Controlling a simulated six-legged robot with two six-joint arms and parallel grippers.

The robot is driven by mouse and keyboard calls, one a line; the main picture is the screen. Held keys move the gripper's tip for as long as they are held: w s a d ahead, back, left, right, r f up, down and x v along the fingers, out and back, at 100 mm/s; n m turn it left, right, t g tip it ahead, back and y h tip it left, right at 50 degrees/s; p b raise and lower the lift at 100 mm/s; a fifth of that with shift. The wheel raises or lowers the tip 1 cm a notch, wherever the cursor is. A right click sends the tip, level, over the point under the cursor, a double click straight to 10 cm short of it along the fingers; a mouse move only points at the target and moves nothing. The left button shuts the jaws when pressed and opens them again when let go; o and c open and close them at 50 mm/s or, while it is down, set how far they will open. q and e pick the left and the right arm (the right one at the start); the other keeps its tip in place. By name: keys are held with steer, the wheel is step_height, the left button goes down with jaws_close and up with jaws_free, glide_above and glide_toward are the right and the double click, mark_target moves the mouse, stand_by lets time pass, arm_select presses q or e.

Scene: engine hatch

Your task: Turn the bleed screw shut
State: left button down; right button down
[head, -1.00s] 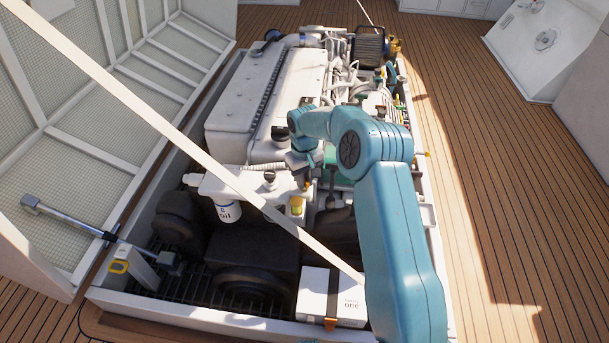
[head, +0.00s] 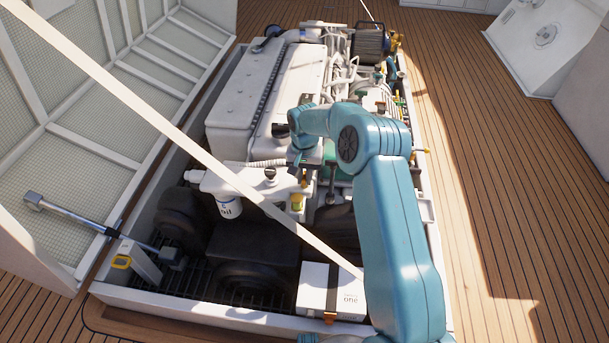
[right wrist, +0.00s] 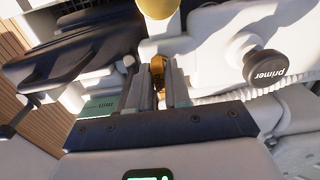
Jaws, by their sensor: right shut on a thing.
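My right arm reaches over the engine from the lower right in the head view, and its right gripper (head: 302,178) points down beside the white filter bracket. In the right wrist view the right gripper (right wrist: 158,92) is shut on a small brass piece, which I take to be the bleed screw (right wrist: 157,68). Only its brass end shows between the two grey fingers. In the head view the screw is hidden or too small to make out. My left gripper is not in view.
A black knob marked "primer" (right wrist: 266,67) stands right of the fingers, beside a white ribbed hose (right wrist: 235,96). A yellow rounded part (right wrist: 158,7) is just beyond. A white oil filter (head: 229,209) hangs left of the gripper. A white box (head: 318,288) stands at the front.

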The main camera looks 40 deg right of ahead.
mark_target(304, 175)
stand_by(0.4)
steer(key=c, duration=1.1)
jaws_free()
step_height(304, 175, up, 16)
steer(key=p, duration=0.4)
steer(key=shift+r, duration=0.2)
steer(key=shift+f, duration=0.1)
